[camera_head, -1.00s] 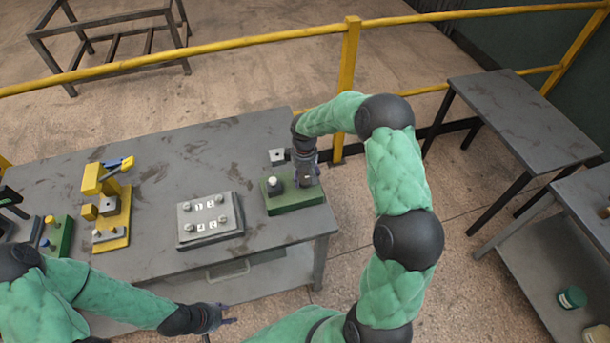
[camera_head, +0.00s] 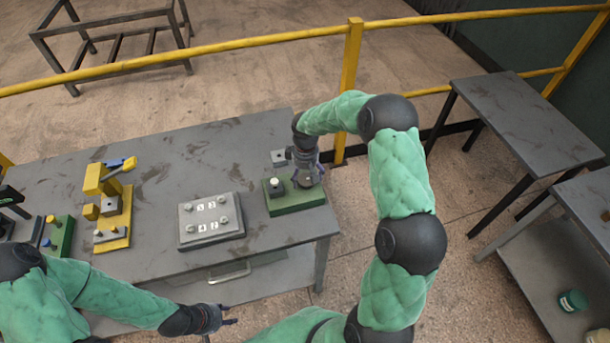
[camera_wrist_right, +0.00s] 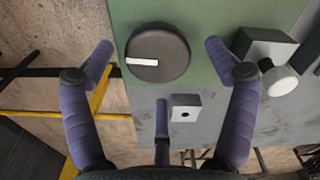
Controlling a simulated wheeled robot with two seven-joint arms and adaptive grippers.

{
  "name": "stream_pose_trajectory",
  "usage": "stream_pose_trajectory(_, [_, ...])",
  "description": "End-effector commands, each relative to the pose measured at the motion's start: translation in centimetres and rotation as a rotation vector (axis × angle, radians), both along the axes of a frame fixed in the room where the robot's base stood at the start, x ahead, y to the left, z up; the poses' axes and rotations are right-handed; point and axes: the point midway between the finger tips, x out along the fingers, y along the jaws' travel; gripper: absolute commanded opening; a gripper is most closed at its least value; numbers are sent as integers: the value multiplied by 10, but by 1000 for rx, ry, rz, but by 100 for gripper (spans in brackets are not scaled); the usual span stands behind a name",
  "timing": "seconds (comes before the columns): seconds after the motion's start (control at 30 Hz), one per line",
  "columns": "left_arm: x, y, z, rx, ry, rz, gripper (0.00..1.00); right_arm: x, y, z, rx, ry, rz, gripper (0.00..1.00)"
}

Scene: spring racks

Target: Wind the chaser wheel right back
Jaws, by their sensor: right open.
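A green base (camera_head: 296,206) sits at the right end of the bench, and its surface also fills the top of the right wrist view (camera_wrist_right: 205,20). On it is a round dark wheel (camera_wrist_right: 157,53) with a white line pointing left in that view. A grey block with a pale round knob (camera_wrist_right: 279,81) stands beside it, also visible in the head view (camera_head: 275,183). My right gripper (camera_head: 307,180) is over the wheel, its purple fingers (camera_wrist_right: 165,60) spread on either side with gaps. The gripper mostly hides the wheel in the head view. My left gripper (camera_head: 231,315) is open and empty before the bench front.
A grey plate with several knobs and white number tiles (camera_head: 210,219) lies left of the green base. A yellow fixture (camera_head: 113,225) stands further left. A small grey block (camera_head: 279,156) sits behind the base. A yellow rail (camera_head: 346,90) runs behind the bench (camera_head: 165,165).

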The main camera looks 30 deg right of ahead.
Motion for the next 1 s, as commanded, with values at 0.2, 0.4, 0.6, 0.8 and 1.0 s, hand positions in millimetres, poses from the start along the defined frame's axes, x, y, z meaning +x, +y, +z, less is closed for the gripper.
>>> stream_pose_trajectory(0.2, [0,0,0,0,0,0,40,2,0,42,-2,-7,0,87])
stream_pose_trajectory(0.4, [0,0,0,0,0,0,40,2,1,80,-1,-8,2,87])
stream_pose_trajectory(0.6, [0,0,0,0,0,0,40,2,1,103,-1,-7,0,87])
stream_pose_trajectory(0.8, [0,0,0,0,0,0,40,2,1,111,0,-5,1,87])
stream_pose_trajectory(1.0, [0,0,0,0,0,0,40,2,1,111,0,-5,1,87])
